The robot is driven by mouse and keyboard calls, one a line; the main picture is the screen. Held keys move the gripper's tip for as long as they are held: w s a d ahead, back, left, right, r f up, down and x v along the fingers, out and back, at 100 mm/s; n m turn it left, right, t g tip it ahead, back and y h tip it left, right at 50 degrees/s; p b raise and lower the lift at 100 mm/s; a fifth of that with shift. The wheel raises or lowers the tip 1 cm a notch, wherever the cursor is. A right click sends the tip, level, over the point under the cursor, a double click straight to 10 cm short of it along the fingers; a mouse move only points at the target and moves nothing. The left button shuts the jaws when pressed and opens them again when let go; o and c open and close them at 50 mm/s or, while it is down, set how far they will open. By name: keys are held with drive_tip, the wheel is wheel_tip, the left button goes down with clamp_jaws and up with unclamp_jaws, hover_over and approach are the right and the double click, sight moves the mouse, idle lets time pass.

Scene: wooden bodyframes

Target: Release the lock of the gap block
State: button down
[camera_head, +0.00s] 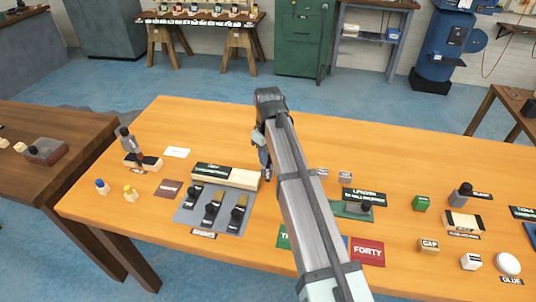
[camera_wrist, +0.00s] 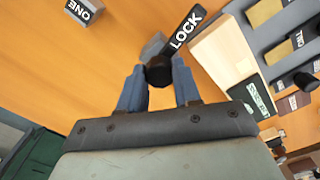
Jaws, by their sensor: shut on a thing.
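My gripper (camera_head: 265,168) is low over the middle of the orange table, just right of a long pale wooden block (camera_head: 243,178) with a dark lettered plate. In the wrist view my gripper's blue fingers (camera_wrist: 159,78) are shut on a round black knob (camera_wrist: 158,71). A small grey piece (camera_wrist: 153,46) shows just beyond the knob; how they join is hidden. A black label reading LOCK (camera_wrist: 187,27) lies beside it. The pale block also shows in the wrist view (camera_wrist: 222,50), right of the fingers and apart from them. In the head view my arm hides the knob.
A grey board (camera_head: 182,219) with several black-knobbed sliders lies in front of the pale block. Right of my arm are a green-based fixture (camera_head: 350,210), a red FORTY card (camera_head: 367,251) and several small blocks. A small block marked ONE (camera_wrist: 84,10) sits at upper left in the wrist view.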

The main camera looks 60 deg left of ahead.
drive_tip(key=n, duration=0.4)
drive_tip(key=shift+n, duration=0.3)
drive_tip(key=n, duration=0.3)
drive_tip(key=shift+n, duration=0.4)
drive_tip(key=n, duration=0.3)
drive_tip(key=shift+n, duration=2)
drive_tip(key=c, duration=0.8)
unclamp_jaws()
